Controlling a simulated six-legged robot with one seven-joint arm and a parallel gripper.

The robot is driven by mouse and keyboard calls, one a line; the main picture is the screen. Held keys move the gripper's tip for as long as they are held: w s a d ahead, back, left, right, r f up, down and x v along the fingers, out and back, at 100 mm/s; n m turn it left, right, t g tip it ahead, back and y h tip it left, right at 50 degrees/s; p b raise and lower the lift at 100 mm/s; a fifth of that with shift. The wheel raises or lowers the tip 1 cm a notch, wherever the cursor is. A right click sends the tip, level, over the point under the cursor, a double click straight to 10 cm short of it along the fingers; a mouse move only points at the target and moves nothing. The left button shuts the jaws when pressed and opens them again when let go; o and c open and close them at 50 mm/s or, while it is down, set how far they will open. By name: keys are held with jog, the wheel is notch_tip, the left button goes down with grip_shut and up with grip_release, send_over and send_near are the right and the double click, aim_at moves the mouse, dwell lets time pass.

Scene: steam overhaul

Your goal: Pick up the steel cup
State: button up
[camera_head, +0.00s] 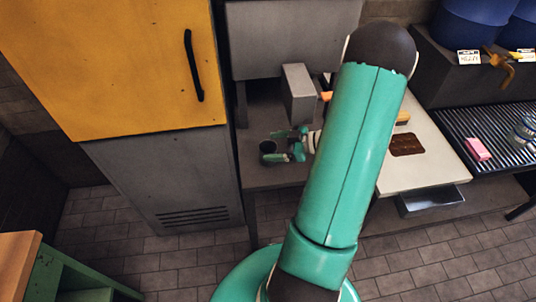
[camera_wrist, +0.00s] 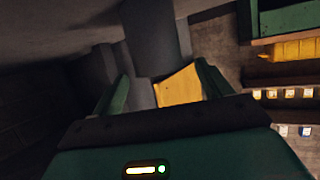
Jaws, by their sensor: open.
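The steel cup (camera_head: 267,147) looks like a small dark round vessel on the grey table, left of my arm in the head view. In the wrist view it appears to be the dark grey cylinder (camera_wrist: 152,38) at top centre, between the finger lines. My gripper (camera_head: 276,147) is low over the table, its teal fingers pointing left, one on the far side and one on the near side of the cup. In the wrist view my gripper (camera_wrist: 163,72) is open, with nothing clamped. Whether a finger touches the cup cannot be told.
A tall grey box (camera_head: 299,94) stands behind my gripper. A yellow cabinet (camera_head: 120,65) rises left of the table. A white board (camera_head: 425,172) with a brown slab (camera_head: 408,145) lies right of my arm. A pink block (camera_head: 478,149) sits on a ribbed rack further right.

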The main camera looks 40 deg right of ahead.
aim_at(260, 147)
jog(key=x, duration=0.4)
jog(key=shift+w+a+f, duration=0.15)
jog(key=shift+f, duration=0.2)
jog(key=shift+c, duration=0.2)
jog(key=c, duration=1.1)
jog(key=shift+o, duration=0.2)
jog(key=shift+w+r, duration=0.1)
jog(key=shift+r, duration=0.15)
